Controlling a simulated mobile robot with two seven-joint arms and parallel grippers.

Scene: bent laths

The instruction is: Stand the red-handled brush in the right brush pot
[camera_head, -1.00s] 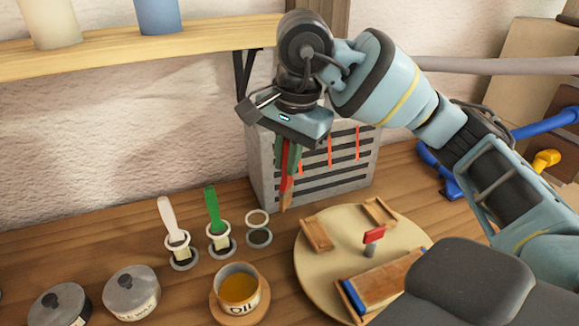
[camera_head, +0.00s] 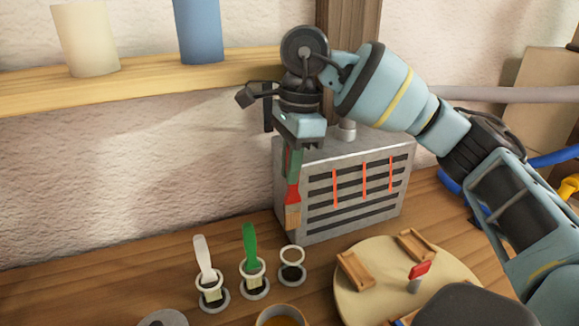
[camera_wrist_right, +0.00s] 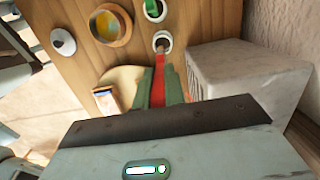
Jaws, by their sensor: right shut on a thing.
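My right gripper (camera_head: 292,165) is shut on the red-handled brush (camera_head: 292,194), with its green fingers around the handle. The brush hangs nearly upright, bristles down. In the head view its tip is just above the right brush pot (camera_head: 292,273), which looks empty and has a pale ring on top. In the right wrist view the red handle (camera_wrist_right: 159,75) shows between the fingers, and the bristle end overlaps the pot's opening (camera_wrist_right: 162,43). The exact gap cannot be told. My left gripper is not in view.
Left of that pot stand a pot with a green-handled brush (camera_head: 249,244) and one with a white-handled brush (camera_head: 203,257). A grey slotted box (camera_head: 345,185) is close behind the gripper. A round board (camera_head: 375,285) lies at right, a shelf (camera_head: 130,82) above left.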

